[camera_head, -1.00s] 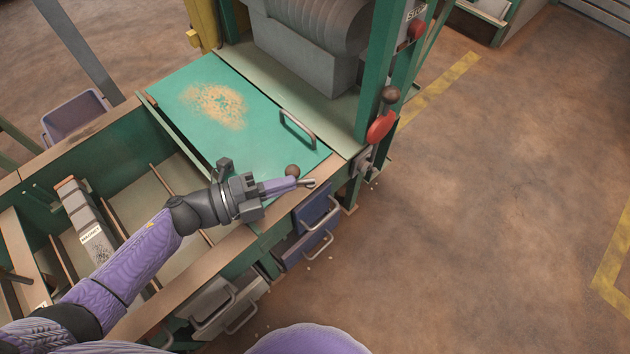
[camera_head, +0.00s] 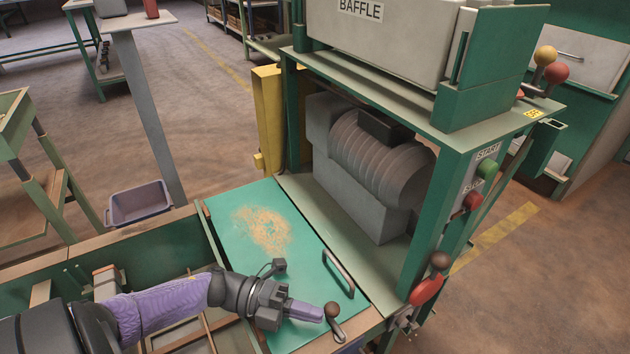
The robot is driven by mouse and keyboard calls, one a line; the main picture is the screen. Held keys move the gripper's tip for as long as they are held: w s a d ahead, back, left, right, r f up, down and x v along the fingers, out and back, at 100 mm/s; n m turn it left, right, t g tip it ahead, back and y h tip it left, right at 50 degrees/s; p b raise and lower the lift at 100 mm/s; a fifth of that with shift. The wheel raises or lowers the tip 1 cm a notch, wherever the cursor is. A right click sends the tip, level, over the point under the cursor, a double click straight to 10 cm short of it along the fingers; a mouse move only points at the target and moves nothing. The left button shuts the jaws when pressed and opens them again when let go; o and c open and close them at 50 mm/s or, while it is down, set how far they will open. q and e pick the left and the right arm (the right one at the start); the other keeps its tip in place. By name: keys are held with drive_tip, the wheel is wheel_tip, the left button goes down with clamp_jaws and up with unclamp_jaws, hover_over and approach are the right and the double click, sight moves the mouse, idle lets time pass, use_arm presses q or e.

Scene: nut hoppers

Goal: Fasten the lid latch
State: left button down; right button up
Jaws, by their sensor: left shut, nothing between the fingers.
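The green lid (camera_head: 290,305) lies flat over the right part of the hopper, with a sandy patch on top and a grey bar handle (camera_head: 338,272). The latch (camera_head: 332,311), a small metal lever with a brown ball knob, is at the lid's near right corner. My left gripper (camera_head: 318,312) is shut and empty, its purple fingertips beside the knob on its left. I cannot tell whether they touch it, nor whether the latch is engaged. My right gripper is out of view.
A green machine frame with a ribbed grey motor (camera_head: 375,165) rises behind the lid. A red lever (camera_head: 426,290) with a brown knob stands right of the latch. Green and red buttons (camera_head: 487,170) are on the post. The open hopper bay lies left; floor at right is clear.

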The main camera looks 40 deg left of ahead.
use_arm(q)
drive_tip(key=shift+w+a+r, duration=0.1)
drive_tip(key=shift+w+a, duration=0.05)
drive_tip(key=shift+w, duration=0.05)
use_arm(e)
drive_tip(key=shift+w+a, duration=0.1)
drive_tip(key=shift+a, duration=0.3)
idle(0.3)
